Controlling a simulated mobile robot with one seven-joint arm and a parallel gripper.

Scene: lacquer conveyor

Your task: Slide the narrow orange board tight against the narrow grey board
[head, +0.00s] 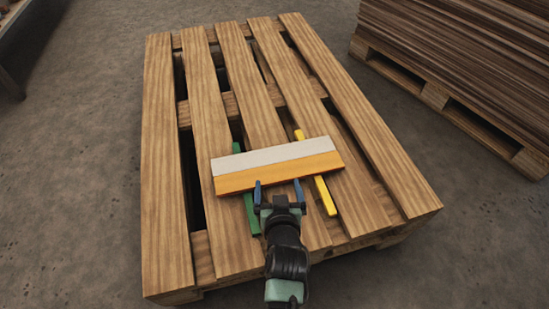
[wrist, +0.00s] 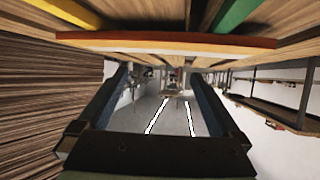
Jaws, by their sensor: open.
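The narrow orange board (head: 275,175) lies across the pallet slats, its near long edge facing me. The narrow grey board (head: 272,155) lies just behind it, parallel. In the head view their long edges meet with no gap that I can see.
Both boards lie over a green strip (head: 252,214) on the left and a yellow strip (head: 326,196) on the right. The wooden pallet (head: 160,150) has open gaps between its slats. A stack of dark boards (head: 470,50) stands on another pallet at the right.

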